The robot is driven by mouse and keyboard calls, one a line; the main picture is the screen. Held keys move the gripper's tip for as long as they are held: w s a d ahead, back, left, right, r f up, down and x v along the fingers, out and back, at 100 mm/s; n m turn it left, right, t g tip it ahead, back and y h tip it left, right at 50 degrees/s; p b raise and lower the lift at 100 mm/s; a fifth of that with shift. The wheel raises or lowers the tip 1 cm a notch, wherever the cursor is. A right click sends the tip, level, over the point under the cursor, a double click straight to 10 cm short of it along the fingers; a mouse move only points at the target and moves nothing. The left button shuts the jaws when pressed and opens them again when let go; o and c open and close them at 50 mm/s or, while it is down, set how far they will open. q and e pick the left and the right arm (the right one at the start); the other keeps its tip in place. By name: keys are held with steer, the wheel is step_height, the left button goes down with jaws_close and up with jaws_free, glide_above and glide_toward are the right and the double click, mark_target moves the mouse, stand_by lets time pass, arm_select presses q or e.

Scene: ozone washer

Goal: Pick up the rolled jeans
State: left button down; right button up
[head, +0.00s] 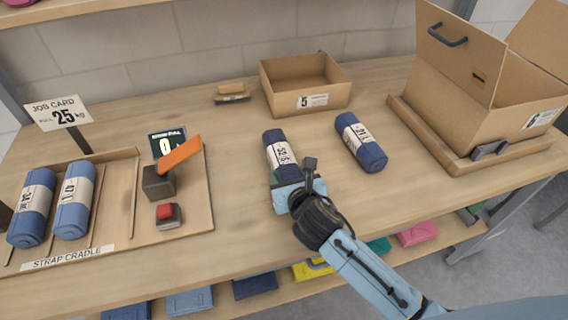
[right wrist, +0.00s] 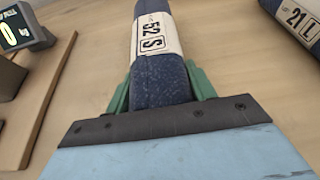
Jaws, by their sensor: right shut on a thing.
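A dark blue pair of rolled jeans with a white "52 S" label (head: 279,150) lies in the middle of the table. My right gripper (head: 285,179) is shut on its near end. In the right wrist view the green fingers press on both sides of these rolled jeans (right wrist: 160,78). I cannot tell whether the roll is clear of the table. A second roll of jeans, labelled 21 L (head: 361,142), lies to the right, apart from the gripper; its end also shows in the right wrist view (right wrist: 297,20). My left gripper is not in view.
Two rolled jeans (head: 74,200) lie in the strap cradle (head: 115,240) at the left, beside an orange lever (head: 180,154) and a red button (head: 165,211). An open carton (head: 305,84) stands behind. A large open box (head: 500,105) stands on a tray at right. Table space around the held roll is clear.

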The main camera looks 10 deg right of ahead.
step_height(320, 180, up, 10)
steer(key=p, duration=0.3)
steer(key=shift+r, duration=0.1)
stand_by(0.9)
steer(key=s+d+r+b, duration=0.2)
steer(key=s+d+b, duration=0.1)
steer(key=s+d, duration=0.3)
steer(key=shift+d+r, duration=0.15)
steer(key=shift+d, duration=0.5)
